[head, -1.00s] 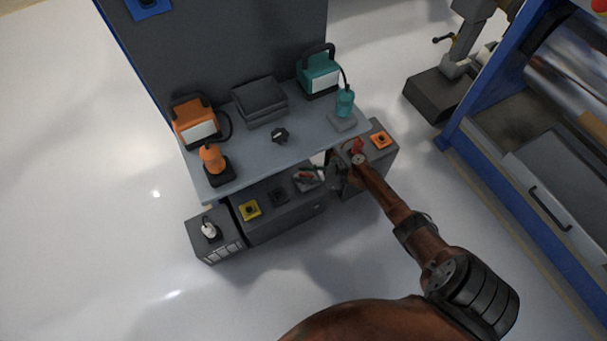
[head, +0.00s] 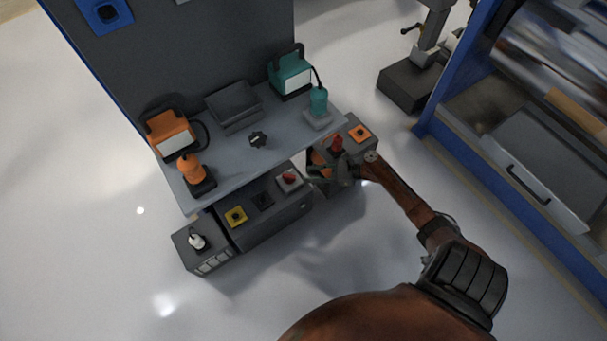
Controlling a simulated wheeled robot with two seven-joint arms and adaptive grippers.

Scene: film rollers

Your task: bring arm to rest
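My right arm reaches in from the lower right. Its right gripper (head: 328,168) is small and dark at the front edge of the blue-grey table (head: 235,150), beside the right-hand grey box (head: 366,150). Whether its fingers are open or shut is too small to tell, and I make out no object held in it. A red knob (head: 337,143) and an orange patch show close by the gripper. My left gripper is not in the picture.
A grey button console (head: 263,212) sits below. A blue-framed roller machine (head: 545,75) is at right. Floor is clear at left.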

